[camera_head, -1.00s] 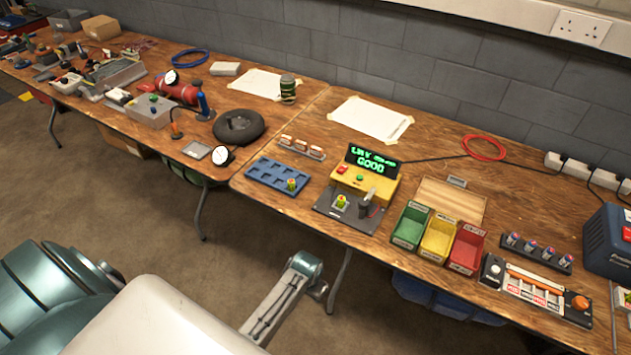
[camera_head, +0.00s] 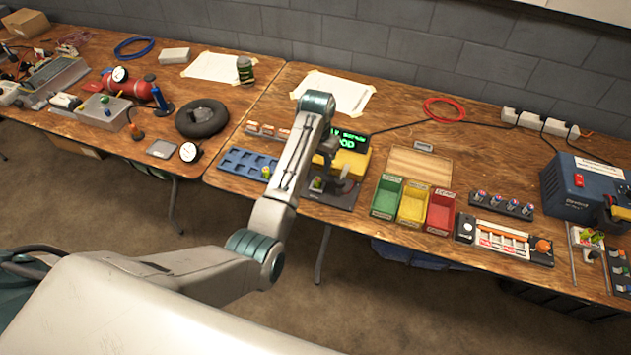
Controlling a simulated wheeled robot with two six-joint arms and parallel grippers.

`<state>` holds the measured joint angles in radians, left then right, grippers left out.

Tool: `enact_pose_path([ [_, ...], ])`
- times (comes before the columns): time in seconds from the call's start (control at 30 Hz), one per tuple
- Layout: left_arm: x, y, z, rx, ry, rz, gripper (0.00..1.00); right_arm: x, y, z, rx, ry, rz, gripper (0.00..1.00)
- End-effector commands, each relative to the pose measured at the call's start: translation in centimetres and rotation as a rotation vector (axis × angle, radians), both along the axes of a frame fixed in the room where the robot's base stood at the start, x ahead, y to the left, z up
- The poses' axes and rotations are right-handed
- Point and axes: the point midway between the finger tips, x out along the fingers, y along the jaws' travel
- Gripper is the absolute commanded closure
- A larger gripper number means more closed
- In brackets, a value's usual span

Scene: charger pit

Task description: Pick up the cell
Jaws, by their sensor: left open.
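A green-and-yellow cell (camera_head: 317,184) stands upright on the dark plate of the yellow tester (camera_head: 350,163), whose display shows green text ending in "OOD". Another similar cell (camera_head: 266,172) stands in the blue tray (camera_head: 237,161) left of the tester. My left arm reaches across the bench edge, and my left gripper (camera_head: 327,164) hangs open over the tester, just above and beside the cell on its plate. The arm and gripper hide part of the display and tester. I cannot tell whether the fingers touch the cell. My right gripper is not in view.
Green (camera_head: 386,199), yellow (camera_head: 413,204) and red bins (camera_head: 440,212) stand right of the tester. A row of small cells (camera_head: 501,203), a switch panel (camera_head: 504,239) and a blue power unit (camera_head: 583,187) are further right. A black ring (camera_head: 202,119) lies left.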

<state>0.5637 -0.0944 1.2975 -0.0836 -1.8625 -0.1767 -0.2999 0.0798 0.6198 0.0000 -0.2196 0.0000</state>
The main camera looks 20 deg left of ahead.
Motion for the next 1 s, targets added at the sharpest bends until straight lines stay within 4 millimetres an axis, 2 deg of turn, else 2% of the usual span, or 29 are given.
enact_pose_path([
  [0.2,0.0,0.0,-3.2,-0.001,0.002,0.0,0.54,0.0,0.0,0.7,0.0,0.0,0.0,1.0],
  [0.47,0.4,0.1,-4.9,0.0,0.002,0.0,0.54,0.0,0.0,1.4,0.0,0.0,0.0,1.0],
  [0.73,1.0,0.2,-8.3,0.001,0.003,0.0,0.54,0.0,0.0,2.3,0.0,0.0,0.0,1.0],
  [1.0,1.0,0.2,-9.2,0.0,-0.001,0.001,0.54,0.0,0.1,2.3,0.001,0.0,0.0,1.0],
])
